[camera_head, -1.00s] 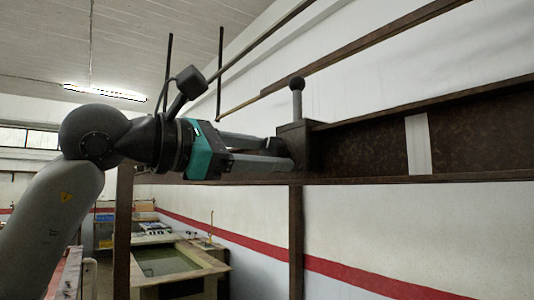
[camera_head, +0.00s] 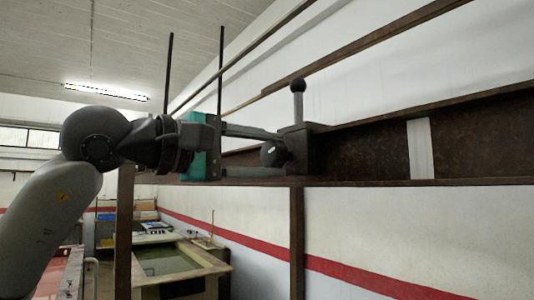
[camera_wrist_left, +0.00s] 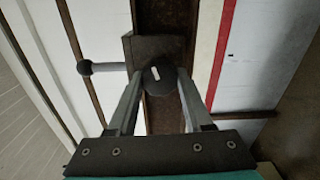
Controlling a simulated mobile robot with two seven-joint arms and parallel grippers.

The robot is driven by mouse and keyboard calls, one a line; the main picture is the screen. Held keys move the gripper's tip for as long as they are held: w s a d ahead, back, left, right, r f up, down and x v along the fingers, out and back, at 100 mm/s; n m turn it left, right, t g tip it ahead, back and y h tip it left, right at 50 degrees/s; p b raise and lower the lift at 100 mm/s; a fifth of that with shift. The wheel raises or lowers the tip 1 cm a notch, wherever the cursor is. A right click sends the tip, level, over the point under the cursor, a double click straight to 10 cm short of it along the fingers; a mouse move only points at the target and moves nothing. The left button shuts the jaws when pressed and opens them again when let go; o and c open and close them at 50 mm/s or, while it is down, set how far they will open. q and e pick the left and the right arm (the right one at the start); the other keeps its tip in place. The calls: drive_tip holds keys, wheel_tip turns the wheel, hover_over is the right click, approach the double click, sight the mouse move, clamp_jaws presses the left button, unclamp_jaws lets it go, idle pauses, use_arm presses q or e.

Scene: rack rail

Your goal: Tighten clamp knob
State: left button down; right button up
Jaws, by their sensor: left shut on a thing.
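The dark clamp block (camera_head: 313,148) sits on the brown rail and shows in the left wrist view (camera_wrist_left: 150,45). A ball-topped lever (camera_head: 298,92) stands upright from it. The round dark clamp knob (camera_head: 268,154) is on the block's side facing my gripper. In the left wrist view the knob (camera_wrist_left: 160,81) bears a short, slightly tilted white mark. My left gripper (camera_head: 280,152) is shut on the knob, one finger on each side, in line with the rail. Whether the knob is tight cannot be seen. My right gripper is in neither view.
The brown rail (camera_head: 375,150) runs along the white wall, with a pale plate (camera_head: 420,148) on it to the right. A brown post (camera_head: 296,240) stands below the clamp. A basin (camera_head: 160,262) stands at the lower left. The space under the rail at right looks clear.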

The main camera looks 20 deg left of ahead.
use_arm(q)
drive_tip(key=shift+m, duration=0.5)
drive_tip(key=shift+c, duration=1.5)
unclamp_jaws()
drive_tip(key=b+v, duration=0.4)
drive_tip(key=v, duration=1.1)
drive_tip(key=shift+s, duration=0.15)
